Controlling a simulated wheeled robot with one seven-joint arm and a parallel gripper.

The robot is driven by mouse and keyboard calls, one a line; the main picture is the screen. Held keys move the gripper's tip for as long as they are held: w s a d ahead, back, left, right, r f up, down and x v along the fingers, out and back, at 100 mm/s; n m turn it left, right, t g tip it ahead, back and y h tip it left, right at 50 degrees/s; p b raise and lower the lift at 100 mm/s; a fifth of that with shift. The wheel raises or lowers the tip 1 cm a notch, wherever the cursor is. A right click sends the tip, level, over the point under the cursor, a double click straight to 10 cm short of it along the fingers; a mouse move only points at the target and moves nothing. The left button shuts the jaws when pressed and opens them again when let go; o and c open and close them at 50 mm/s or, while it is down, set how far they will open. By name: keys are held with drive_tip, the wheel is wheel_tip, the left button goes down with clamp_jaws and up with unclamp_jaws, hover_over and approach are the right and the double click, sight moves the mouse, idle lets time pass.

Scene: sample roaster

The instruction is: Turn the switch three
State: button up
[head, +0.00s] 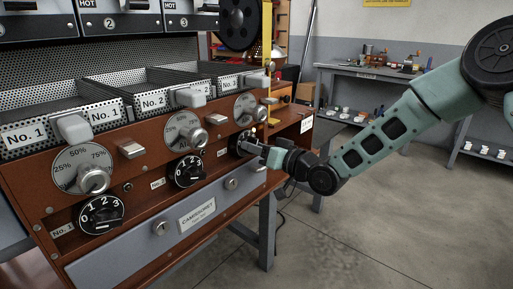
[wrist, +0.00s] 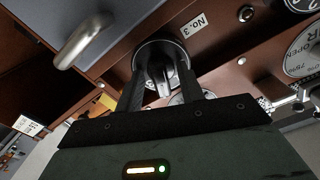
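Switch three is a round black knob (head: 239,146) with a pale rim, low on the right of the brown roaster panel; it is partly hidden behind my gripper in the head view. In the wrist view the switch (wrist: 163,62) sits at the upper middle, beside a "No. 3" label (wrist: 194,25). Its raised grip ridge points toward me between the two dark fingers. My gripper (wrist: 162,82) is open, with one finger on each side of the ridge and gaps visible. In the head view my gripper (head: 254,150) is right up at the switch. Its dial marks cannot be read.
Switch one (head: 101,215) and switch two (head: 189,171) are similar black dials to the left. Percentage dials with silver knobs (head: 244,110) sit above. A grey drawer (head: 124,252) lies below, and a curved metal handle (wrist: 84,41) is near my gripper.

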drive_tip(key=v, duration=1.7)
drive_tip(key=shift+p, duration=0.3)
drive_tip(key=shift+s+d, duration=0.1)
drive_tip(key=shift+s, duration=0.1)
drive_tip(key=s+a+f+n+g+h, duration=0.2)
drive_tip(key=s+f+g+h, duration=0.3)
drive_tip(key=s+h, duration=0.35)
drive_tip(key=s+d+r+g+h, duration=0.2)
drive_tip(key=s+g+h, duration=0.1)
drive_tip(key=s, duration=0.7)
drive_tip(key=s+d+r+g+h, duration=0.1)
drive_tip(key=s+d+g+h, duration=0.15)
drive_tip(key=s, duration=0.85)
wheel_tip(320, 180, up, 17)
drive_tip(key=p, duration=1.7)
drive_tip(key=shift+w+d, duration=0.25)
drive_tip(key=shift+w, duration=0.05)
